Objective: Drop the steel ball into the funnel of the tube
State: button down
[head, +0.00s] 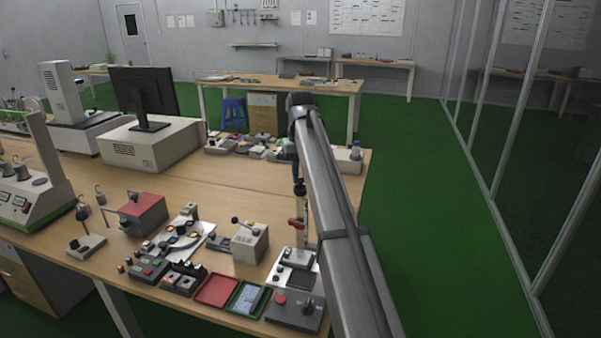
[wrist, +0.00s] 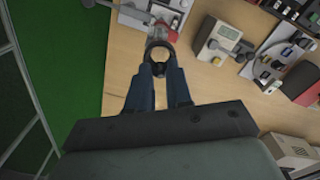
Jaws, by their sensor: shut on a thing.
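My gripper (wrist: 159,70) is shut on the small dark steel ball (wrist: 158,71), which shows between the blue fingertips in the wrist view. The dark round funnel (wrist: 160,46) shows just beyond the fingertips, close to the ball; I cannot tell whether they touch. In the head view my gripper (head: 297,172) points down over the upright tube (head: 300,205), close above its dark top. A red clamp (head: 297,222) is on the tube's stand, and its pale base (head: 298,258) rests on the bench. The ball is too small to make out in the head view.
A grey box with a red button (head: 296,308) stands in front of the tube stand. A pale block device (head: 249,243), a red tray (head: 217,290) and a green tray (head: 248,299) lie to its left. Bare wood (head: 245,185) shows behind; green floor lies right of the bench.

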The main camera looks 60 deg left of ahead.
jog(key=c, duration=1)
grip_release()
jog(key=shift+o, duration=0.2)
jog(key=shift+r, duration=0.1)
jog(key=shift+r, duration=2.45)
